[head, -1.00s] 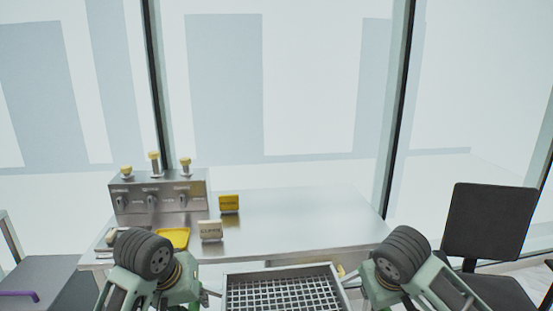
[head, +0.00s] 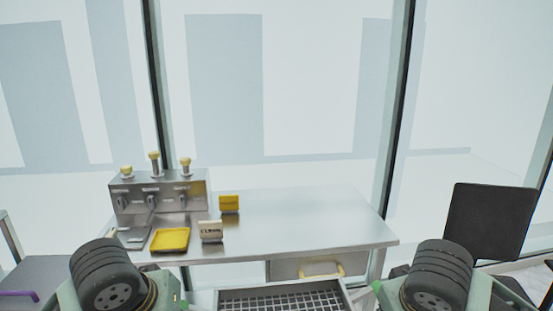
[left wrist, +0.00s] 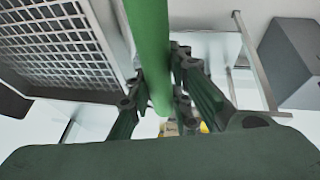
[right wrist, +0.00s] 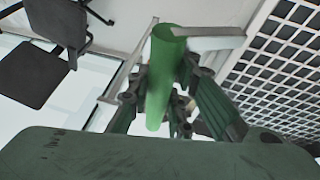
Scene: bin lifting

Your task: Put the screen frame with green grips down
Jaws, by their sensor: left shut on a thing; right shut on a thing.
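The screen frame (head: 230,296) is a grey rectangular tray with a mesh bottom, cut off by the lower edge of the head view, in front of the table. Its mesh also shows in the left wrist view (left wrist: 70,50) and the right wrist view (right wrist: 275,65). My left gripper (left wrist: 155,88) is shut on one green grip (left wrist: 149,40), and my right gripper (right wrist: 162,92) is shut on the other green grip (right wrist: 166,55). The frame hangs between both hands. What lies beneath it is hidden in the head view.
A steel table (head: 300,215) stands ahead, with a drawer (head: 290,269) with a yellow handle under its right part. A control box (head: 160,200), a yellow tray (head: 170,240) and small signs stand on its left. The table's right part is clear. A black chair (head: 488,220) stands at right.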

